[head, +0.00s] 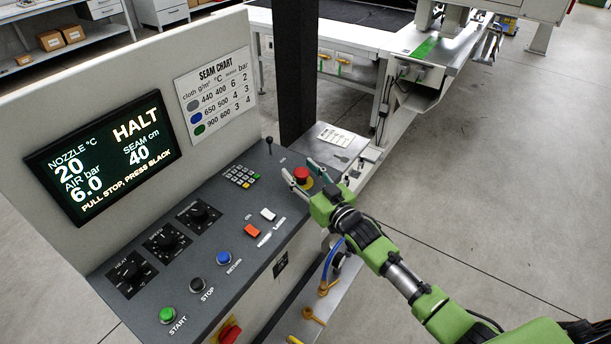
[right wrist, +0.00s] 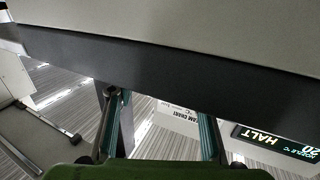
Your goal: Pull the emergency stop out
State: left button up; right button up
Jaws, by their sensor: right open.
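The emergency stop (head: 302,173) is a red mushroom button on a yellow base, at the far right end of the sloping grey console (head: 215,215). My right gripper (head: 300,167) is open, and its two fingers lie on either side of the red button in the head view. I cannot tell whether they touch it. The right wrist view shows both fingers of the gripper (right wrist: 160,105) apart with nothing visible between them; the button cannot be made out there. The screen (head: 105,155) reads HALT and "PULL STOP, PRESS BLACK". My left gripper is not in view.
Green (head: 167,315), black (head: 196,285) and blue (head: 223,258) buttons line the console's front. Behind the stop stands a dark post (head: 296,70). A small lever (head: 269,142) and keypad (head: 241,176) are to its left. Open floor (head: 500,150) lies to the right.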

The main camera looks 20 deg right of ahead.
jog(key=v, duration=1.2)
